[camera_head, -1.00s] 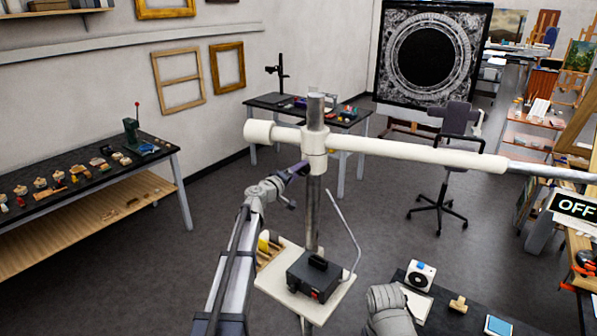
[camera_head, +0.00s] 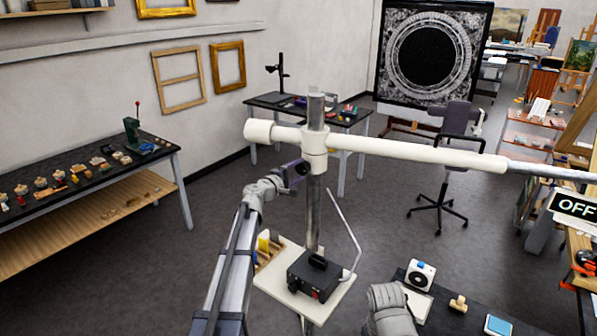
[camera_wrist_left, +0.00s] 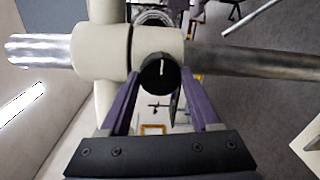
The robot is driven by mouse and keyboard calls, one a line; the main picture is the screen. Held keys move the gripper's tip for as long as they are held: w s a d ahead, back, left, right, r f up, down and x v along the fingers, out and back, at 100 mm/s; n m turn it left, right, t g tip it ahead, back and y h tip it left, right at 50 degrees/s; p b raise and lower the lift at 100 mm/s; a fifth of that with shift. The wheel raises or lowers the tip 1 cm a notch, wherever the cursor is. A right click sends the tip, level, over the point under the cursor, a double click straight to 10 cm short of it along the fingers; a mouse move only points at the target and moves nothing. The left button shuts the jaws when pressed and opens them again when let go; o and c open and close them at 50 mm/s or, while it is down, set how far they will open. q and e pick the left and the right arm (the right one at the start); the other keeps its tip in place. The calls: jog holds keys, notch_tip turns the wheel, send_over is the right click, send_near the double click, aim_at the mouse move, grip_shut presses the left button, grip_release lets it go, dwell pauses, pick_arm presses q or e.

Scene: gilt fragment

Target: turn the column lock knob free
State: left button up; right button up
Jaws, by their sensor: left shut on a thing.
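The column lock knob (camera_wrist_left: 158,75) is a round black knob with a white mark line, on the cream collar of the column. In the wrist view its mark stands close to upright. My left gripper (camera_head: 297,170) is at the collar (camera_head: 315,150) in the head view. Its two purple fingers reach to either side of the knob in the wrist view, and it is shut on the knob. The knob is mostly hidden by the gripper in the head view. The metal column (camera_head: 313,210) stands upright through the collar. My right gripper is not in view.
A long cream cross arm (camera_head: 420,153) extends right from the collar. Below, a black box (camera_head: 314,275) sits on a pale shelf (camera_head: 270,288) beside a bent rod. An "OFF" sign (camera_head: 574,207) is at right.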

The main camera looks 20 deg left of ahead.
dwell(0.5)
pick_arm(q)
jog(key=o, duration=1.4)
jog(key=shift+c, duration=0.2)
jog(key=shift+s, duration=0.1)
jog(key=v, duration=0.7)
jog(key=shift+s, duration=0.3)
